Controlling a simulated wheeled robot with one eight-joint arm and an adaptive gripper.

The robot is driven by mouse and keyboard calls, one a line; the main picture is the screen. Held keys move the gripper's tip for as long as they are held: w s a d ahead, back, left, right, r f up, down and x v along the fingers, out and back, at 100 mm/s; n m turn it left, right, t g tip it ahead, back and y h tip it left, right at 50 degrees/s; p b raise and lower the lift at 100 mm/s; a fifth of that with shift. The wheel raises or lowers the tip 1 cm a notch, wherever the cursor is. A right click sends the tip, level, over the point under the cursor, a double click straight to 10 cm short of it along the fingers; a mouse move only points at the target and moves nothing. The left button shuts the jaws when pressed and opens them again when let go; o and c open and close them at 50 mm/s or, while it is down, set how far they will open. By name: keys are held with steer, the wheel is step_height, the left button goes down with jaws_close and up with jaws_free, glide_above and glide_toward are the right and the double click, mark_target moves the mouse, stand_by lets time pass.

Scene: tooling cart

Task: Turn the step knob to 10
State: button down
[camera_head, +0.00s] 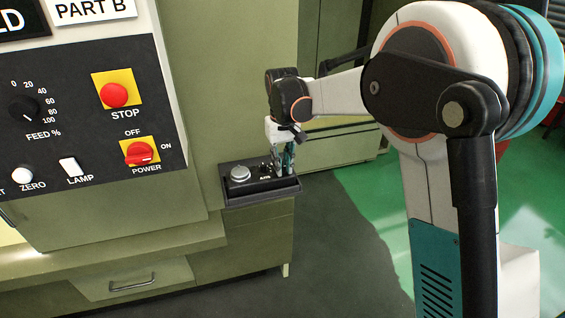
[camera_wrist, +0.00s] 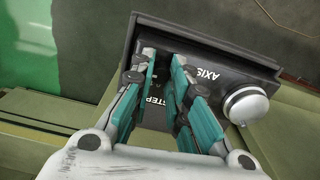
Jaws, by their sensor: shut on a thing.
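My gripper (camera_head: 283,168) points down at the right end of a small dark control box (camera_head: 262,197). In the wrist view, its two teal-padded fingers (camera_wrist: 164,66) reach down to the panel beside the STEP lettering (camera_wrist: 156,98). They are closed on the step knob, a small dark knob that the fingers mostly hide. The knob's pointer and scale numbers cannot be read, so its setting cannot be told. The AXIS lettering (camera_wrist: 208,76) shows right of the fingers.
A silver dial (camera_head: 240,173) stands on the box left of my gripper; it also shows in the wrist view (camera_wrist: 245,103). A large panel (camera_head: 75,130) with a red STOP button (camera_head: 114,95) and POWER switch (camera_head: 140,153) rises at left. Green floor (camera_head: 380,215) is open at right.

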mark_target(283, 167)
steer(key=shift+m, duration=0.5)
steer(key=c, duration=1.5)
jaws_free()
step_height(283, 167, up, 12)
